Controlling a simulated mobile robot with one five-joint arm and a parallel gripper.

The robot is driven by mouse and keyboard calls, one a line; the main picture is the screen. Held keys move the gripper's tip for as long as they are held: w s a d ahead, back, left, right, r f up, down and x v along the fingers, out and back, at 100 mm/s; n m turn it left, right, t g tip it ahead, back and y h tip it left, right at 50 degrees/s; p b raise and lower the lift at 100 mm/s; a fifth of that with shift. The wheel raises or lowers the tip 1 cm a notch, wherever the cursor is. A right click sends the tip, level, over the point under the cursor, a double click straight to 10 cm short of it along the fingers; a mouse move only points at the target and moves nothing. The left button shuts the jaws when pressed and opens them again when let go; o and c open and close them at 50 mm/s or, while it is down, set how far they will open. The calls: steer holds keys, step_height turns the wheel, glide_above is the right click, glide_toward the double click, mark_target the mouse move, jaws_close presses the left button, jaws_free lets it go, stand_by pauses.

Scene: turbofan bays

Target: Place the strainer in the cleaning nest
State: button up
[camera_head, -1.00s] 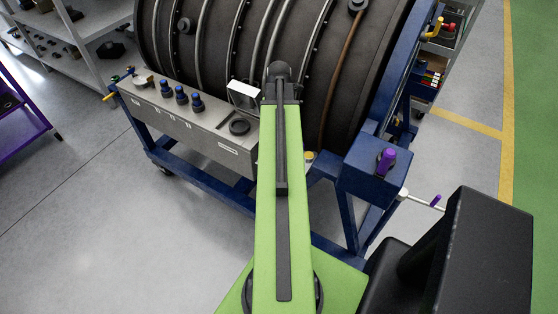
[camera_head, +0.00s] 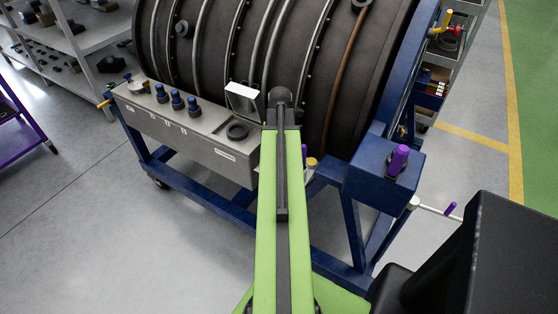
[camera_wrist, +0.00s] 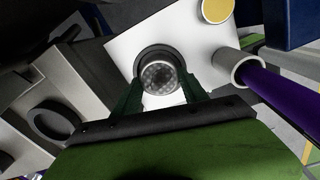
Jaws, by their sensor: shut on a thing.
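The strainer (camera_wrist: 160,78) shows in the wrist view as a round, perforated metal end with a dark rim. The dark green fingers of my gripper (camera_wrist: 161,92) stand on both sides of it and are shut on it. A white plate (camera_wrist: 193,40) lies behind the strainer. I cannot tell whether the strainer touches the plate or is above it. I cannot say for sure which part is the cleaning nest. In the head view my arm hides the gripper and the strainer.
A grey panel (camera_head: 190,132) with blue-capped fittings and a dark round opening (camera_head: 237,131) is left of my arm. Beside the strainer are a yellow disc (camera_wrist: 216,10) and a grey cup (camera_wrist: 238,68) with a purple handle. A blue frame (camera_head: 382,165) stands right.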

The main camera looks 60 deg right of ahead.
steer(key=shift+f, duration=0.2)
steer(key=o, duration=1.5)
steer(key=shift+r, duration=0.1)
steer(key=shift+r, duration=0.1)
step_height(320, 180, up, 12)
steer(key=p, duration=1.2)
steer(key=shift+s, duration=0.15)
